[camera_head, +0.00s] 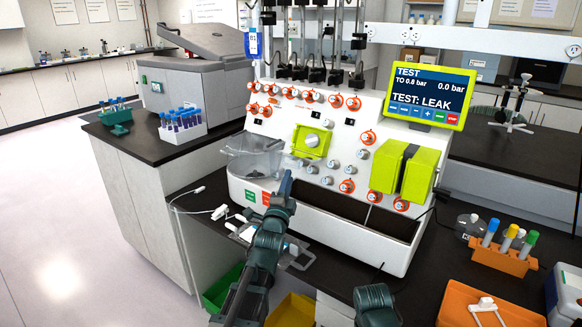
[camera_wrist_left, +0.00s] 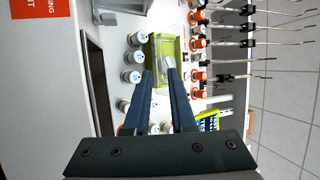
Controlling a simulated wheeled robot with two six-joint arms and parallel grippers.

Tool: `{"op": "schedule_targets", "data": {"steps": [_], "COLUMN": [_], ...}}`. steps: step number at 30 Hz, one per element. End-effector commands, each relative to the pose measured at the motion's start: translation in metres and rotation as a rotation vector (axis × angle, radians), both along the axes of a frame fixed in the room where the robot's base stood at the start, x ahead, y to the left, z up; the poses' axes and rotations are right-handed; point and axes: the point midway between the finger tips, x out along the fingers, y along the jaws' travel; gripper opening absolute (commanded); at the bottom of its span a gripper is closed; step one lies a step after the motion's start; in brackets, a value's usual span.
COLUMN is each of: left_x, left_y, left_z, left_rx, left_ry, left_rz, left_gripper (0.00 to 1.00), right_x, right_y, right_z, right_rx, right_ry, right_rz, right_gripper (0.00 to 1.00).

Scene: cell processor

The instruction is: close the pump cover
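The cell processor (camera_head: 330,195) stands on the dark bench. On its white front is a lime-green square pump unit (camera_head: 311,141) with a pale knob or handle, also seen in the left wrist view (camera_wrist_left: 156,48). To the right are two thick lime-green blocks (camera_head: 418,176) set side by side. I cannot tell for sure which lime part is the pump cover. My left gripper (camera_head: 287,178) points up at the panel, below the square unit. In the left wrist view its two fingers (camera_wrist_left: 160,74) are apart with nothing between them.
Orange-ringed valves (camera_head: 352,103) and white knobs surround the pump unit. A clear chamber (camera_head: 255,157) juts out on the left. A lime-framed screen (camera_head: 430,93) reads "TEST: LEAK". An orange tube rack (camera_head: 503,257) stands at right. A dark open trough (camera_head: 345,215) runs below the panel.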

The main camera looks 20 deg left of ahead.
Motion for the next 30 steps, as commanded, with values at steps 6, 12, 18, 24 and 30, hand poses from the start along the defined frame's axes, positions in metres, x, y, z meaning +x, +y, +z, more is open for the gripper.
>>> {"op": "schedule_targets", "data": {"steps": [6,12,18,24,30], "left_x": [0.026,0.033,0.034,0.033,0.033], "left_y": [0.0,0.0,0.0,0.0,0.0], "left_z": [0.009,0.011,0.011,0.011,0.011], "left_rx": [-0.001,0.0,0.0,0.0,0.0], "left_ry": [0.0,0.0,0.0,0.0,0.0], "left_rz": [0.002,0.003,0.003,0.003,0.003], "left_gripper": [0.23,0.23,0.23,0.06,0.0], "right_x": [0.0,0.0,0.0,0.0,0.0], "right_y": [0.0,0.0,0.0,0.0,0.0], "right_z": [0.009,0.011,0.011,0.011,0.011], "right_rx": [0.0,0.0,0.0,0.0,0.0], "right_ry": [0.0,0.0,0.0,0.0,0.0], "right_rz": [0.0,0.0,0.0,0.0,0.0], "right_gripper": [0.0,0.0,0.0,0.0,0.0]}}
